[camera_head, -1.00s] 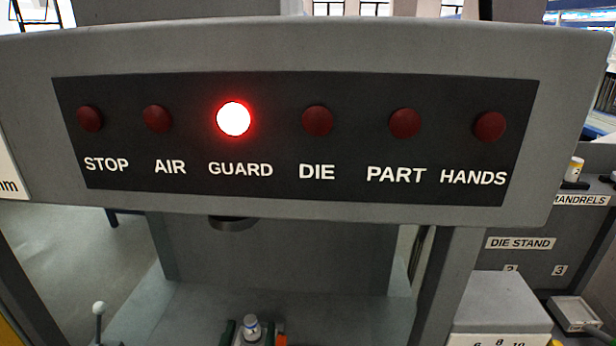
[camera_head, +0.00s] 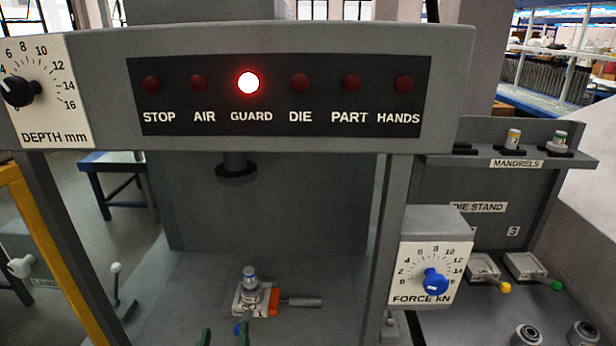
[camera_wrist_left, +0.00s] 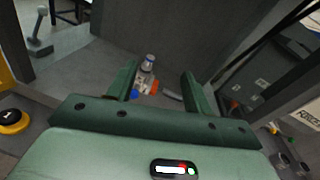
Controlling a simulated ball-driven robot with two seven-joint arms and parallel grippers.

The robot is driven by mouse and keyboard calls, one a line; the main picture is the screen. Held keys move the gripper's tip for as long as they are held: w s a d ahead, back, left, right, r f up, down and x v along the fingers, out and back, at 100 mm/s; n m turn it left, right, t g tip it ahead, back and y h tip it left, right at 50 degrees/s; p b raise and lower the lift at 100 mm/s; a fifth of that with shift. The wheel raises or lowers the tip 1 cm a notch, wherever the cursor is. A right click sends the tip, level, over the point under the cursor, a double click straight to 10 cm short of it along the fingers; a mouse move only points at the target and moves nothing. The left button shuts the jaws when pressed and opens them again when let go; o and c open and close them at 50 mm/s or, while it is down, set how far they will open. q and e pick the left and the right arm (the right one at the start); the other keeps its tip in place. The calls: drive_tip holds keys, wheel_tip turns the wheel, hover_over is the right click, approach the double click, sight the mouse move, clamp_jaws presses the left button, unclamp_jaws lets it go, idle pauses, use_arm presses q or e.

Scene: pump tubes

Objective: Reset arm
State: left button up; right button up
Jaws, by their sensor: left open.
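My left gripper (camera_head: 225,337) shows only as two green fingertips at the bottom edge of the head view. In the left wrist view its two green fingers (camera_wrist_left: 158,80) are apart, with nothing held between them. Beyond them, inside the grey press, stands a small upright cylinder with a blue band (camera_head: 249,279) on a pale block with an orange piece (camera_head: 273,302). The cylinder also shows in the left wrist view (camera_wrist_left: 149,63), apart from the fingers. My right gripper is not in view.
The press panel (camera_head: 280,139) spans the front, with the GUARD lamp (camera_head: 248,83) lit red. A post (camera_head: 390,200) and the FORCE dial box (camera_head: 433,217) stand right of the opening. A lever (camera_head: 116,285) stands left. A die stand and mandrel shelf (camera_head: 500,160) are farther right.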

use_arm(q)
drive_tip(key=s+a+f+n+g+y, duration=0.2)
drive_tip(key=s+a+f+n+g, duration=0.45)
drive_tip(key=n, duration=0.65)
drive_tip(key=s+a+f+n+g+y, duration=0.1)
drive_tip(key=s+a+f+n+g, duration=0.3)
drive_tip(key=s+a+n, duration=0.7)
drive_tip(key=d+f+n+g+h+b, duration=0.1)
drive_tip(key=d+f, duration=0.2)
drive_tip(key=f, duration=1)
drive_tip(key=d+f+n+g+h, duration=0.1)
drive_tip(key=d+f+g+h, duration=0.15)
drive_tip(key=f, duration=1.05)
drive_tip(key=s+f+n+g+b, duration=0.1)
drive_tip(key=s+f+n+g, duration=0.1)
drive_tip(key=s+f, duration=1.5)
drive_tip(key=s+n+h, duration=0.1)
drive_tip(key=s, duration=0.2)
drive_tip(key=shift+s+d+f, duration=0.25)
drive_tip(key=shift+s+d, duration=0.05)
drive_tip(key=shift+s, duration=0.1)
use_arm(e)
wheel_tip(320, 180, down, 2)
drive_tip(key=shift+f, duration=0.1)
